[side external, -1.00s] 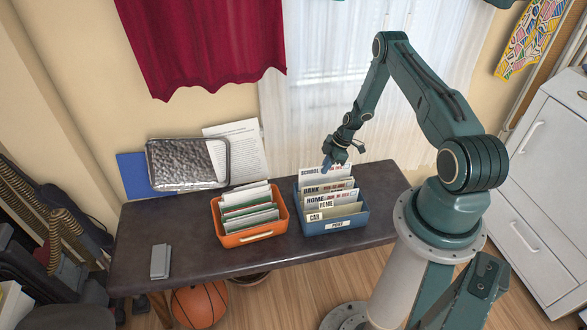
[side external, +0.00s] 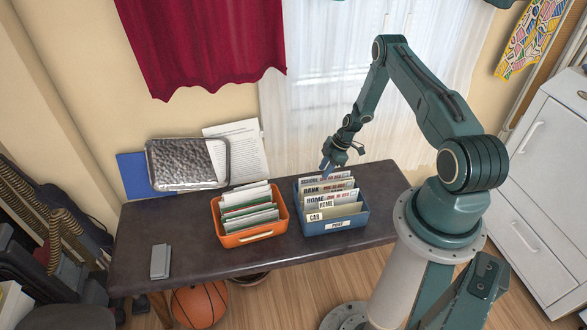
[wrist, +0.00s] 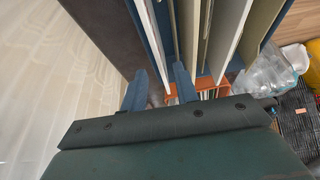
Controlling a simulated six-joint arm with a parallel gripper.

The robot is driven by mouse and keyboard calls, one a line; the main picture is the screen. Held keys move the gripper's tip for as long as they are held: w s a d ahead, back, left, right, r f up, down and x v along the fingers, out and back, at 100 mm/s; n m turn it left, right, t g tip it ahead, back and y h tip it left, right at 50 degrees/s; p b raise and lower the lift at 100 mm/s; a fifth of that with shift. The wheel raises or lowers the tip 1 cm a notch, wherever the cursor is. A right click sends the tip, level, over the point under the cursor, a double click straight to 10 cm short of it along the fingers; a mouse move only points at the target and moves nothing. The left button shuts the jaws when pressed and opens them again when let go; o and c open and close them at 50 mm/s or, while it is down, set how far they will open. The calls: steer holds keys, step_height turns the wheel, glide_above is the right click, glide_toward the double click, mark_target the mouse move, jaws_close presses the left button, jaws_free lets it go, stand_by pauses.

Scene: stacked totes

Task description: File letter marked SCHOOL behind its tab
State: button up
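The blue box (side external: 362,225) marked POST stands on the dark table and holds upright cards and letters. A white letter reading SCHOOL (side external: 310,181) with red print stands at the back of the box, sunk low among the cards. Whether a separate SCHOOL tab is hidden by the letter I cannot tell. My gripper (side external: 326,166) is just above the back of the box.
An orange tray (side external: 255,237) of letters stands left of the blue box. A grey block (side external: 160,261) lies at the table's left end. A metallic, rough-faced panel (side external: 187,163) and paper lean at the back. The table between block and tray is clear.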

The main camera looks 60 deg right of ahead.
steer(key=shift+r, duration=0.1)
steer(key=v, duration=1.3)
steer(key=shift+r, duration=0.35)
steer(key=shift+r, duration=0.1)
steer(key=w+a+r+m+h, duration=0.1)
steer(key=a+r, duration=0.5)
steer(key=r, duration=0.4)
steer(key=w+a+r+m+h, duration=0.1)
steer(key=a+r, duration=0.5)
steer(key=r, duration=0.4)
steer(key=w+a+r+m+h, duration=0.1)
steer(key=a+r, duration=0.5)
steer(key=r, duration=0.3)
steer(key=s+a+r+m, duration=0.3)
steer(key=s+a+r, duration=0.4)
steer(key=a+r, duration=0.2)
steer(key=s+a+r+m+t, duration=0.2)
steer(key=s+a, duration=0.4)
steer(key=s, duration=0.6)
steer(key=shift+s+m, duration=0.15)
steer(key=shift+m, duration=0.25)
